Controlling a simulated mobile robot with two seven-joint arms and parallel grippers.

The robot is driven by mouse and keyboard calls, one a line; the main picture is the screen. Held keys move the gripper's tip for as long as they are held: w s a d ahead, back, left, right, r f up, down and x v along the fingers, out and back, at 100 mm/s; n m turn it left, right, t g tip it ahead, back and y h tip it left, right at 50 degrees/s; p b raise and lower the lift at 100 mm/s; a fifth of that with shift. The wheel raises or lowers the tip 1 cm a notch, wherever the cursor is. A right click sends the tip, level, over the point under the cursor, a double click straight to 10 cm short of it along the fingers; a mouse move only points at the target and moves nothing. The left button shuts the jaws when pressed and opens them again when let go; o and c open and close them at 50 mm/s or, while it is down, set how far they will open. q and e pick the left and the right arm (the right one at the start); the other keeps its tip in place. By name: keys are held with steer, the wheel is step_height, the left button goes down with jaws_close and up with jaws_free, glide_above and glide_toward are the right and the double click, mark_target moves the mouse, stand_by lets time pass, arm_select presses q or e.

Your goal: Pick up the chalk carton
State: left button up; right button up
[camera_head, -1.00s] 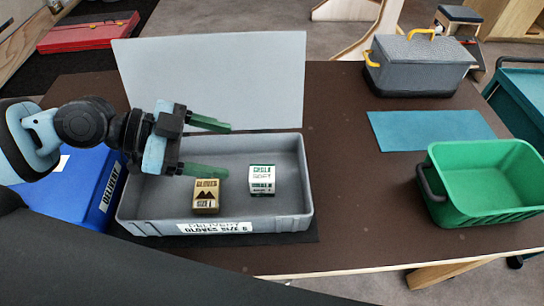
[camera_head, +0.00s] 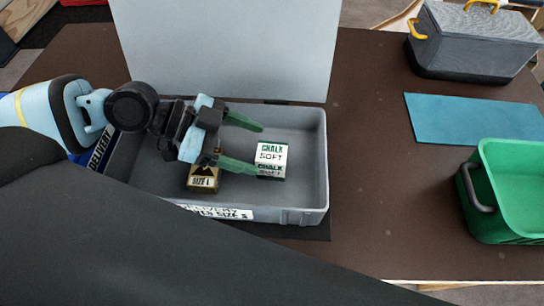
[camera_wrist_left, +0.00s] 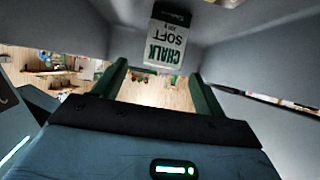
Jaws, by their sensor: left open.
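The chalk carton (camera_head: 271,158), white and green with "CHALK SOFT" lettering, stands inside the grey delivery tray (camera_head: 315,190). In the left wrist view the carton (camera_wrist_left: 166,36) shows upside down beyond the fingertips. My left gripper (camera_head: 258,149) is open, its two green fingers pointing right at the carton. The near fingertip appears next to the carton's lower left edge; I cannot tell whether it touches. Nothing is between the fingers. My right gripper is not in view.
A brown glove carton (camera_head: 202,180) stands in the tray under my left gripper, partly hidden. A grey panel (camera_head: 225,50) rises behind the tray. A blue bin (camera_head: 98,152) is at left. A green crate (camera_head: 510,190), a teal mat (camera_head: 470,118) and a grey case (camera_head: 475,45) are at right.

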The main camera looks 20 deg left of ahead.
mark_target(272, 152)
arm_select(q)
steer(key=shift+d, duration=0.45)
steer(key=p+x, duration=0.1)
steer(key=x, duration=0.2)
steer(key=shift+w+d+p, duration=0.15)
steer(key=shift+d+p, duration=0.05)
steer(key=shift+p, duration=0.15)
steer(key=shift+w+d+f, duration=0.15)
steer(key=shift+d+f, duration=0.15)
steer(key=shift+d, duration=0.1)
steer(key=shift+f, duration=0.1)
steer(key=c, duration=1.1)
steer(key=shift+c, duration=0.3)
step_height(272, 152, up, 9)
steer(key=shift+r+p, duration=0.1)
steer(key=shift+p, duration=0.4)
steer(key=shift+r, duration=0.4)
